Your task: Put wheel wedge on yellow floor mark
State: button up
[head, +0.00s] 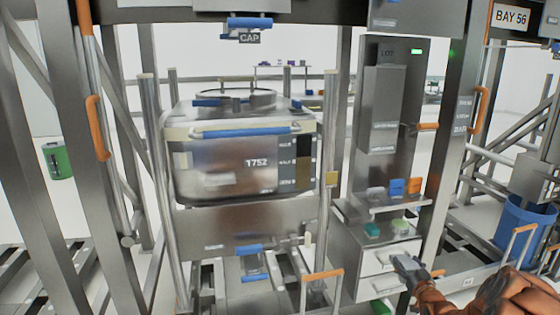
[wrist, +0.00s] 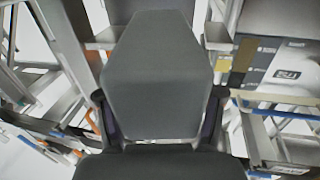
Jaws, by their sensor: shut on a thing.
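My gripper (head: 424,277) is at the lower right of the head view, in front of the drawer cabinet. It is shut on a grey block with a tapered top, which I take to be the wheel wedge (wrist: 155,75). In the wrist view the block fills the middle, with a dark finger on each side of my gripper (wrist: 155,115). In the head view the block is small and partly covered by the gripper. I cannot make out a yellow floor mark in either view.
A steel bin (head: 225,175) marked 1752 stands between posts at the centre. The drawer cabinet (head: 350,255) has small coloured items on top. Orange-handled rails (head: 322,275) stand low in front. A blue tub (head: 512,222) is at the right. Metal frames crowd both sides.

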jog(key=w+a+r+p, duration=0.1)
jog(key=a+r+p, duration=0.1)
jog(key=a+r, duration=0.2)
jog(key=w+a+r+p, duration=0.1)
jog(key=a+r+p, duration=0.2)
jog(key=r, duration=0.7)
jog(key=w+a+r+p, duration=0.1)
jog(key=a+r+p, duration=0.1)
jog(key=a+r, duration=0.3)
notch_tip(320, 180, up, 3)
jog(key=shift+w+a+f, duration=0.1)
jog(key=shift+w+a, duration=0.25)
jog(key=s+a+r+p, duration=0.2)
jog(key=a+r+p, duration=0.4)
jog(key=a+r, duration=0.5)
notch_tip(320, 180, up, 4)
jog(key=shift+s+f, duration=0.2)
jog(key=shift+s, duration=0.1)
jog(key=shift+s+a+r, duration=0.15)
jog(key=shift+s+r, duration=0.05)
